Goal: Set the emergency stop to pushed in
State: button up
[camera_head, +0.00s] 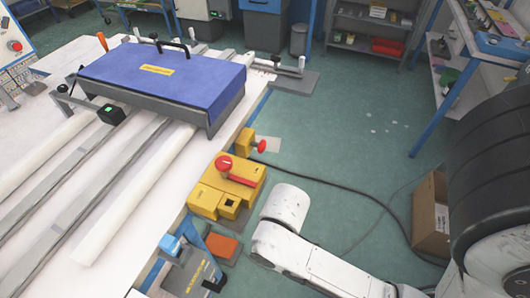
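A yellow control box (205,198) sits at the right edge of the white work table, with a round red mushroom button (223,163) standing up on its top; this looks like the emergency stop. How far the button is pressed cannot be told at this size. A second red knob (260,146) sticks out of a smaller yellow block (243,143) just behind it. My white arm reaches in from the lower right and ends in a rounded link just right of the yellow box. No gripper fingers show.
A blue padded cover (160,72) on a grey frame lies over white rollers (140,190). A blue device (190,272) stands in front of the yellow box. A cable (350,190) and a cardboard box (431,215) lie on the green floor. Another red button (14,45) shows far left.

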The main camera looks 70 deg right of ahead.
aim_at(261, 147)
jog(key=i+j+z, duration=0.1)
jog(key=z, duration=0.35)
jog(key=j+z, duration=0.3)
jog(key=z, duration=0.15)
jog(key=i+j+z, duration=0.1)
jog(key=j+z, duration=0.3)
jog(key=l, duration=0.15)
